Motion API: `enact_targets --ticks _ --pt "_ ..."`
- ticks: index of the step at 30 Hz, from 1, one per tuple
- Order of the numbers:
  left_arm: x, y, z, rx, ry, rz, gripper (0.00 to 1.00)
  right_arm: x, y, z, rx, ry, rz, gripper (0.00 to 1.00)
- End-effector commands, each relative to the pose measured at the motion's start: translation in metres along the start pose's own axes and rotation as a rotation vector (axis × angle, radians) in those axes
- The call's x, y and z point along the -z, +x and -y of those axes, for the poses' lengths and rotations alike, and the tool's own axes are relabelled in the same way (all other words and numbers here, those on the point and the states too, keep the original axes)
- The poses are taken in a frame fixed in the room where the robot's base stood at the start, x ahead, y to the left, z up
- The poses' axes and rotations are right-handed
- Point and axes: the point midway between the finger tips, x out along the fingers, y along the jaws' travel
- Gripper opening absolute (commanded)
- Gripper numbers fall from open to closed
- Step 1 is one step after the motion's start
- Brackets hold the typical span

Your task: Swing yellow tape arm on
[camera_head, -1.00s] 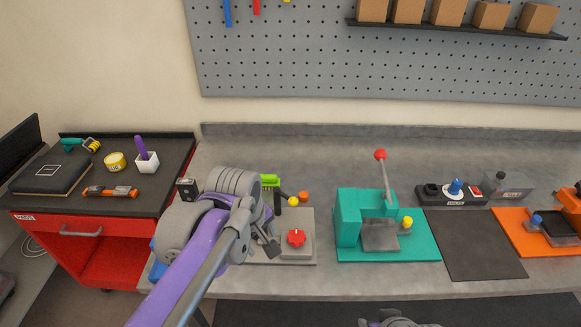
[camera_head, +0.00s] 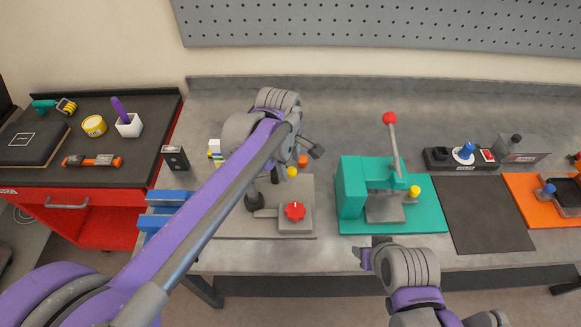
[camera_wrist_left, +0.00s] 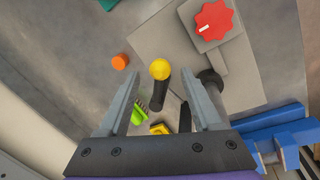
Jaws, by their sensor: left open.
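A black arm with a yellow ball tip (camera_wrist_left: 160,70) stands by a grey plate (camera_wrist_left: 245,75); its tip also shows in the head view (camera_head: 292,172). I cannot make out tape on it. A red knob (camera_head: 294,211) sits on the same plate and shows in the left wrist view (camera_wrist_left: 213,25). My left gripper (camera_wrist_left: 161,84) is open, its fingers on either side of the black arm in the picture; I cannot tell whether they touch it. In the head view my left arm hides part of the plate. My right gripper (camera_head: 366,257) is partly seen at the bench's front.
An orange knob (camera_wrist_left: 120,61) is near the yellow tip. Blue blocks (camera_head: 165,210) are at the plate's left. A teal press (camera_head: 352,190) with a red-tipped lever stands to the right. A yellow tape roll (camera_head: 94,126) lies on the red cart (camera_head: 100,195). Bare bench is behind.

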Motion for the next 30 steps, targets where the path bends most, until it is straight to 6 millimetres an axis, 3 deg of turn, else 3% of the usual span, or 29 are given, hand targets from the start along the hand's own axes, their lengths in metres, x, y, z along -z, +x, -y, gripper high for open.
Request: enact_targets --ticks 6,15,26,30 --pt "0.0 0.02 0.0 0.0 0.0 0.0 0.66 -0.001 0.001 0.0 0.0 0.0 0.001 0.5" --pt "0.0 0.022 0.0 0.0 0.0 0.0 0.66 -0.001 0.001 0.0 0.0 0.0 0.001 0.5" --pt "0.0 0.022 0.0 0.0 0.001 0.0 0.03 -0.001 0.001 0.0 0.0 0.0 0.001 0.5" --pt "0.0 0.022 0.0 0.0 0.001 0.0 0.0 -0.001 0.001 0.0 0.0 0.0 0.001 0.5"
